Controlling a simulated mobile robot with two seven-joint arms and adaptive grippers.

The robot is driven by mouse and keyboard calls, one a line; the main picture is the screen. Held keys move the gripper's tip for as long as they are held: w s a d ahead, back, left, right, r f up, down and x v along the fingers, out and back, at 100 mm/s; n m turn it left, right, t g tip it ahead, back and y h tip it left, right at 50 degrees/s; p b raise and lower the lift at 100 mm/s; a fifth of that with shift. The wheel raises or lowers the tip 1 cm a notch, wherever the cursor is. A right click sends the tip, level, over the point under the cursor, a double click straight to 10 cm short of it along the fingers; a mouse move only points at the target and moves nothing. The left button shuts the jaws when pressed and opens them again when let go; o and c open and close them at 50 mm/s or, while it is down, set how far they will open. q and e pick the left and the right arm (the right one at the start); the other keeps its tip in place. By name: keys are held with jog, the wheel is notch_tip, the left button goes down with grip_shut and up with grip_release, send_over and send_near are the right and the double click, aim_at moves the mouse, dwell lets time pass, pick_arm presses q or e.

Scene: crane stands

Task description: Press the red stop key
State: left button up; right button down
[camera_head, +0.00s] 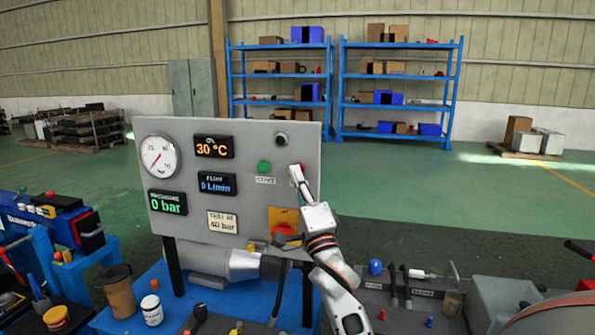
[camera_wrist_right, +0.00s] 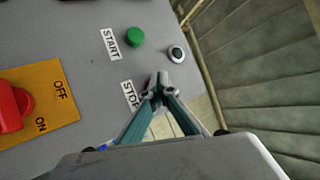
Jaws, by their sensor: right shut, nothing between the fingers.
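The grey control panel (camera_head: 240,190) stands upright on the blue bench. The red stop key (camera_head: 301,166) is on its upper right, to the right of the green start key (camera_head: 264,167). My right gripper (camera_head: 298,177) reaches up to the stop key, shut and empty. In the right wrist view the closed fingertips (camera_wrist_right: 160,84) cover most of the stop key, with a sliver of red beside them and the STOP label (camera_wrist_right: 130,94) partly covered. I cannot tell whether the tips touch or press the key. The start key (camera_wrist_right: 135,37) is clear of the fingers. My left gripper is out of view.
A red rotary switch on a yellow plate (camera_wrist_right: 62,98) sits lower on the panel, close to my right arm. A black-and-white knob (camera_wrist_right: 177,53) is near the fingertips. Bottles and tools crowd the bench below. Blue shelves (camera_head: 398,104) stand far behind.

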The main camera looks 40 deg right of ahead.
jog(key=shift+s+a, duration=0.1)
jog(key=shift+s+a+p, duration=0.35)
jog(key=shift+s+a, duration=0.2)
dwell(0.4)
jog(key=shift+s+a+p, duration=0.55)
jog(key=shift+s+a, duration=1.1)
jog(key=shift+a, duration=0.3)
jog(key=shift+f, duration=0.15)
